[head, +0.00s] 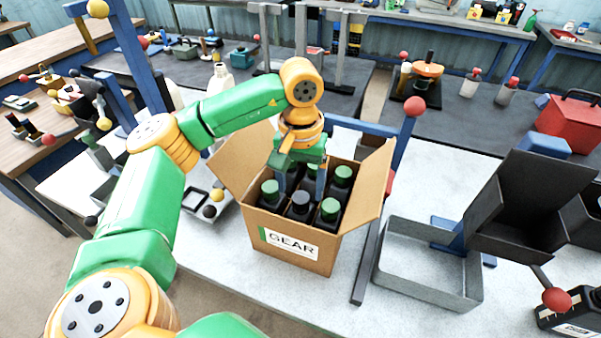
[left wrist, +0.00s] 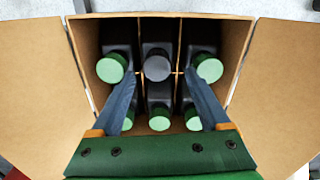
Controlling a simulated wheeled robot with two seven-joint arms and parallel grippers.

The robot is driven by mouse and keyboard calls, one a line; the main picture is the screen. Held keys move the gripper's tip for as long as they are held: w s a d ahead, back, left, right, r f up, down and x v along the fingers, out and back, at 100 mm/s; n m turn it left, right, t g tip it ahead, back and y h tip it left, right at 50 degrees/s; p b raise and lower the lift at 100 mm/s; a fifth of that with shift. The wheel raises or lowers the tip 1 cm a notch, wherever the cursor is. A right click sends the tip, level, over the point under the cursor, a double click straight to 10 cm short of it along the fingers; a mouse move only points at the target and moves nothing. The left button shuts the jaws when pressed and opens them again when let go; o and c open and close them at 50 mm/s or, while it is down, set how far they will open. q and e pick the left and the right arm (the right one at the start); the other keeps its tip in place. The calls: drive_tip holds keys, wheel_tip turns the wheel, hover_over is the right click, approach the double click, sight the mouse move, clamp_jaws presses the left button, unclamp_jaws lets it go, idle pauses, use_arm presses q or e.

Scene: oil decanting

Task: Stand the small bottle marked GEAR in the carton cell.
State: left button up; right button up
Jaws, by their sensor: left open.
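The open cardboard carton (head: 265,232) stands on the light bench, with a GEAR label (head: 290,243) on its front. Its cells hold several upright dark bottles. Most have green caps; the one in the middle of the front row, a small bottle (head: 300,199), has a dark grey cap, also seen in the left wrist view (left wrist: 157,66). Its own marking is hidden. My left gripper (head: 301,190) points down into the carton. In the left wrist view the gripper (left wrist: 160,76) is open, its fingertips apart on either side of the dark-capped bottle, with nothing gripped. My right gripper is out of view.
The carton's flaps (head: 371,181) are spread outward. A grey open tray (head: 425,292) and a dark tilted bin (head: 525,200) stand to the right. A black bottle (head: 575,308) is at the lower right. A blue post with a red ball (head: 415,106) rises beside the carton.

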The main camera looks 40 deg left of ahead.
use_arm(q)
wheel_tip(320, 180, up, 12)
drive_tip(key=p, duration=0.2)
drive_tip(key=shift+f+p, duration=0.2)
drive_tip(key=shift+p, duration=0.2)
drive_tip(key=shift+s+f, duration=0.1)
